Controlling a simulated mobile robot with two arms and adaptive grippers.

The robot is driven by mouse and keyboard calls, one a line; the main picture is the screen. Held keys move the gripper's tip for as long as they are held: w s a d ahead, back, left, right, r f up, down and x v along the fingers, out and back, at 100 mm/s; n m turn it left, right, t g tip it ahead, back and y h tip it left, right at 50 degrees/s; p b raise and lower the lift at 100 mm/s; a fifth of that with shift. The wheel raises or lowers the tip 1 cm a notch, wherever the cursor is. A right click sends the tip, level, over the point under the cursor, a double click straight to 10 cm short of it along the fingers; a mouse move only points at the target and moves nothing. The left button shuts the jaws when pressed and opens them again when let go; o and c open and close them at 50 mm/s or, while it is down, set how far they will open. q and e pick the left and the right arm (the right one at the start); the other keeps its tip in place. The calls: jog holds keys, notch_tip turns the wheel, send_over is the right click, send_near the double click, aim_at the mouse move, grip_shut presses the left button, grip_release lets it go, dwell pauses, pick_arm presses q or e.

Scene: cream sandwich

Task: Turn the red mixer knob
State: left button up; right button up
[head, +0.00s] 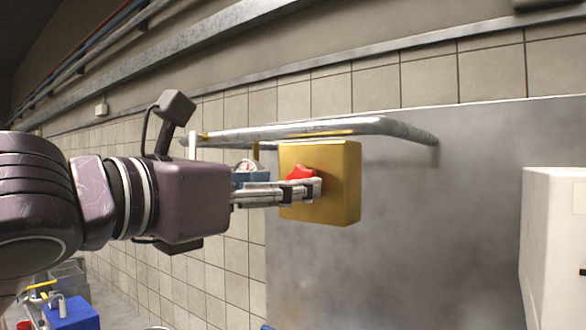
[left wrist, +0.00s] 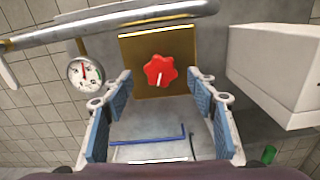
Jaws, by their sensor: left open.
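The red mixer knob (head: 300,172) is a lobed knob on the front of a yellow box (head: 340,195) mounted at a metal panel. In the left wrist view the whole knob (left wrist: 161,71) shows, with a white mark on its face. My left gripper (head: 316,189) reaches in from the left, and its fingers cover the knob's lower part in the head view. In the left wrist view the fingers (left wrist: 160,86) are spread, one to each side of the knob, with nothing between the pads. I cannot tell whether they touch it. My right gripper is in neither view.
A metal pipe rail (head: 350,127) runs above and behind the box. A round gauge (left wrist: 84,73) is left of the box. A white box (head: 555,240) stands at the right. A blue bent rod (left wrist: 150,141) shows between the fingers lower down. The panel right of the box is clear.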

aim_at(300, 172)
pick_arm(q)
jog(key=p+x, duration=0.1)
jog(key=x, duration=0.2)
jog(key=shift+c, duration=0.5)
jog(key=c, duration=1.1)
jog(key=shift+o, duration=0.2)
jog(key=shift+m+b, duration=4.8)
jog(key=shift+b, duration=0.3)
